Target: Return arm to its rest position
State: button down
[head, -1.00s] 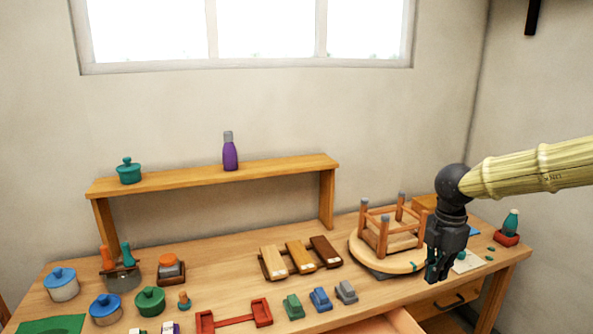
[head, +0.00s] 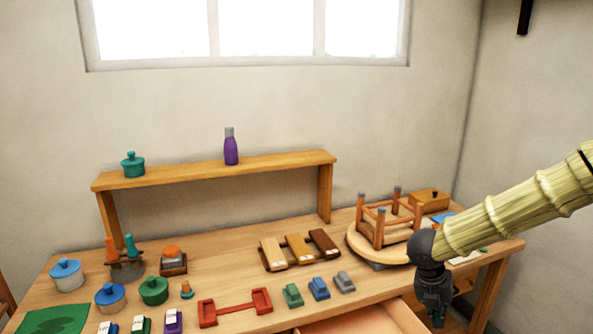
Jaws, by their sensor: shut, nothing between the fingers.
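My gripper (head: 437,314) is at the lower right in the head view, pointing down on the end of my arm. It is shut with nothing in it. It hangs in front of the table's right front part, to the right of the open drawer (head: 365,318). My arm hides part of the table's right end.
The wooden table (head: 225,285) holds several lidded pots, small coloured blocks (head: 319,288), a red rack (head: 234,312) and wooden blocks (head: 299,247). A raised shelf (head: 215,168) bears a purple bottle (head: 231,148) and a teal pot (head: 132,166).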

jog(key=s+a+f+n+t+b, duration=0.15)
jog(key=s+f+n, duration=0.45)
jog(key=f+n, duration=0.6)
jog(key=s+a+f+n+t+b, duration=0.1)
jog(key=s+a+f+n, duration=0.3)
jog(key=f+n, duration=0.8)
jog(key=s+a+f+n+g+y, duration=0.1)
jog(key=s+f+n, duration=0.3)
jog(key=s, duration=0.4)
jog(key=s+a+f+n+g+y+b, duration=0.1)
jog(key=s+a+f+n, duration=0.2)
jog(key=s+n, duration=0.4)
jog(key=s+a+f+n+g+y+b, duration=0.1)
jog(key=s+a+f+n+y, duration=0.1)
jog(key=s+f+n, duration=0.4)
jog(key=s+a, duration=0.1)
jog(key=s, duration=0.3)
jog(key=shift+s, duration=0.25)
